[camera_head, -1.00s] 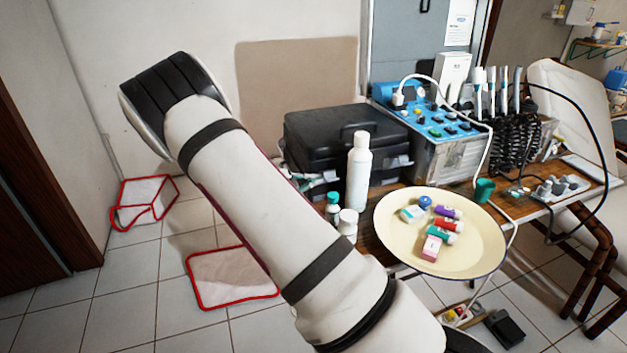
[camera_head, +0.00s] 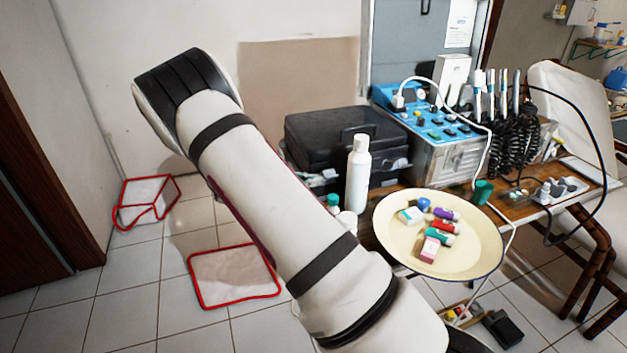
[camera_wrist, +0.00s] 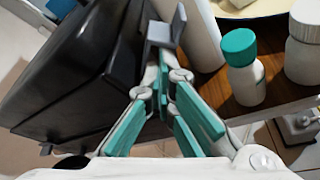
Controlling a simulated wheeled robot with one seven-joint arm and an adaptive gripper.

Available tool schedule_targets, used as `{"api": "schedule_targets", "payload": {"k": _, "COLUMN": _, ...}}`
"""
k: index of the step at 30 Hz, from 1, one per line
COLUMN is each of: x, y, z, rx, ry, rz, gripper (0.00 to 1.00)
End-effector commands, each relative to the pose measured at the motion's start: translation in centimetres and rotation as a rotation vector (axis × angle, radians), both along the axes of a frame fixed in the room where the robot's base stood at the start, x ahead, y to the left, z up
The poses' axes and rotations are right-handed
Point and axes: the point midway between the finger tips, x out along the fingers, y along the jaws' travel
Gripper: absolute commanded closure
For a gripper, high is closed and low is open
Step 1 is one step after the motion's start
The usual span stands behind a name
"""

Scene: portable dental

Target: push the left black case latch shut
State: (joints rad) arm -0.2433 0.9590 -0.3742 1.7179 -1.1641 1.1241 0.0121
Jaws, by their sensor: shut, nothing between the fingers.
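The black case (camera_head: 345,138) stands closed on the wooden table, left of the blue-topped dental unit. It fills the left of the wrist view (camera_wrist: 75,75), tilted by the camera angle. My gripper (camera_wrist: 165,68), with teal finger pads, is shut and empty beside the case's front face. A grey bracket-like piece (camera_wrist: 162,32), apparently the left latch, lies just beyond the fingertips; I cannot tell if they touch it or how far it is closed. In the head view my arm hides most of the gripper and that part of the case.
A tall white bottle (camera_head: 358,175) stands close in front of the case. A teal-capped bottle (camera_wrist: 240,68) and a white jar (camera_wrist: 304,45) are right of my gripper. A cream plate (camera_head: 390,245) with several small tubes is further right.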

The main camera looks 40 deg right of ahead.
Motion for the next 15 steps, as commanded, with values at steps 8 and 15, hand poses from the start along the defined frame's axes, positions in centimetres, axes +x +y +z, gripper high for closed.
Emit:
{"api": "schedule_targets", "payload": {"k": 8, "x": 0.02, "y": -0.07, "z": 0.23, "rx": 0.014, "ry": 0.05, "rz": -0.003, "gripper": 1.0}}
{"api": "schedule_targets", "payload": {"k": 15, "x": 0.05, "y": -0.09, "z": 0.38, "rx": 0.032, "ry": 0.114, "rz": -0.003, "gripper": 1.0}}
